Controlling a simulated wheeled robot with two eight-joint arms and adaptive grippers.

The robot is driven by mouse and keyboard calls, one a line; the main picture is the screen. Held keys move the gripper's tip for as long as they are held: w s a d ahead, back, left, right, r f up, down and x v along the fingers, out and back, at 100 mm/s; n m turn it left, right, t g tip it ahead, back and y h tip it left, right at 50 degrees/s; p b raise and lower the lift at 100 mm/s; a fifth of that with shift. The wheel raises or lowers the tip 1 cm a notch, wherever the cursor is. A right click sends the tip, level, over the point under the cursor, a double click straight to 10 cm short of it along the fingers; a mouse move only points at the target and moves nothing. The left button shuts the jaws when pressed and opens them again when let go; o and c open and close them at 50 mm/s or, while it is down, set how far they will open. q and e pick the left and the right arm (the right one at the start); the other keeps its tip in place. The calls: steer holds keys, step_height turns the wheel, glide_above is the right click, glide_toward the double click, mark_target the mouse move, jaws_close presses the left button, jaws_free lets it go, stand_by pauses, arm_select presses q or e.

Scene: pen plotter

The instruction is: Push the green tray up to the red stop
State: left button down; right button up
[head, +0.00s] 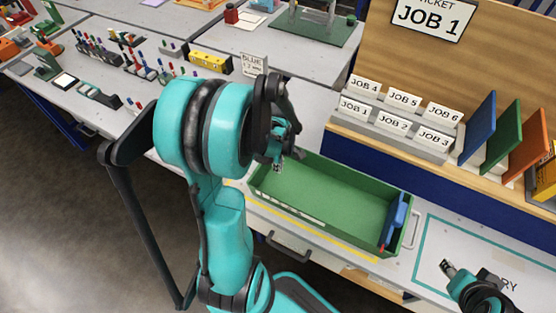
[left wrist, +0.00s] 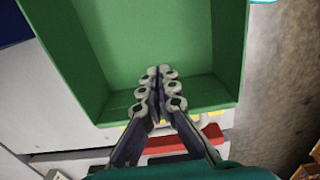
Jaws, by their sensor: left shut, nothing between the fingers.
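The green tray (head: 330,200) lies on the grey bench, its long side along the front edge. A blue piece (head: 396,220) with a small red tip shows at its right end. My left gripper (head: 277,163) is at the tray's left end, shut and empty. In the left wrist view its fingertips (left wrist: 160,78) overlap the tray's near end wall and floor (left wrist: 160,45); contact is unclear. A red bar (left wrist: 185,140) lies outside that end, partly behind the fingers; whether it is the red stop is unclear. My right gripper (head: 449,268) is at the lower right, apart from the tray.
A yellow line (head: 320,232) runs along the tray's front side. A teal-outlined area (head: 440,240) right of the tray looks bare. A card rack (head: 390,130) and upright coloured boards (head: 500,140) stand behind. A drawer handle (head: 288,247) juts from the bench front.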

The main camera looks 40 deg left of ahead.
arm_select(q)
steer(key=f, duration=0.1)
steer(key=f+b, duration=0.1)
steer(key=f, duration=0.1)
steer(key=shift+s+a, duration=0.1)
steer(key=shift+a, duration=0.25)
steer(key=shift+s+a+r, duration=0.1)
steer(key=shift+s+a, duration=0.05)
steer(key=shift+a, duration=0.4)
steer(key=shift+s+a, duration=0.15)
steer(key=shift+a, duration=0.4)
steer(key=shift+s+a+r, duration=0.1)
steer(key=shift+a, duration=0.35)
steer(key=s+a, duration=0.1)
steer(key=a, duration=0.3)
steer(key=s+a, duration=0.1)
steer(key=a, duration=0.3)
steer(key=s+a+b, duration=0.1)
steer(key=a, duration=0.4)
steer(key=shift+a, duration=0.1)
